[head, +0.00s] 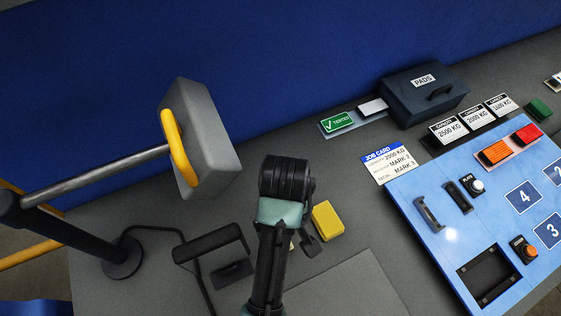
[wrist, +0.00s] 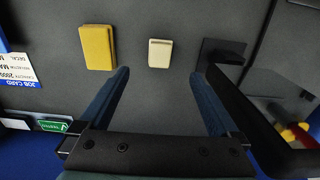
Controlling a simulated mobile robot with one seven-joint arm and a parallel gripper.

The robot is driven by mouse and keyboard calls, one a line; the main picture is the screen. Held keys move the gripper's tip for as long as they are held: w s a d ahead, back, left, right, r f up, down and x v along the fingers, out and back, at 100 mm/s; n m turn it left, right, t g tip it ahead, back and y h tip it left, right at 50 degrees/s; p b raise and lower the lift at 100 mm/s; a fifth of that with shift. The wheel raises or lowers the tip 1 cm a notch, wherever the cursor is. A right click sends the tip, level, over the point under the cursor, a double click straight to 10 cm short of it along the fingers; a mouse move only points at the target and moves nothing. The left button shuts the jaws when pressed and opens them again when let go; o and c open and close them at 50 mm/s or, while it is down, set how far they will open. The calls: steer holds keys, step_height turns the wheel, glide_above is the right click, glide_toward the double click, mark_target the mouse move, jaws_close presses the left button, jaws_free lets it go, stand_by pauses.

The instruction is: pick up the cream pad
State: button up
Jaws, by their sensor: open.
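The cream pad (wrist: 160,53) is a small pale block lying on the grey bench, seen in the wrist view. In the head view only a sliver of it (head: 291,246) shows beside my arm, which hides the rest. My gripper (wrist: 160,74) is open and empty, its two blue-grey fingers spread to either side of the pad's line. In the wrist view the pad lies just beyond the fingertips, about centred between them. I cannot tell the height of the fingertips above the bench.
A larger yellow block (head: 327,221) lies close to the cream pad; it also shows in the wrist view (wrist: 97,47). On the other side are a black block (head: 232,272) and a black handle bar (head: 208,243). A blue panel (head: 460,215) stands at right.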

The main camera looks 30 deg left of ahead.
steer(key=f, duration=0.6)
steer(key=shift+s+d+f, duration=0.2)
steer(key=shift+d+f, duration=0.05)
steer(key=shift+f, duration=0.15)
steer(key=shift+f+p, duration=0.75)
steer(key=shift+f, duration=2.1)
steer(key=c, duration=1.5)
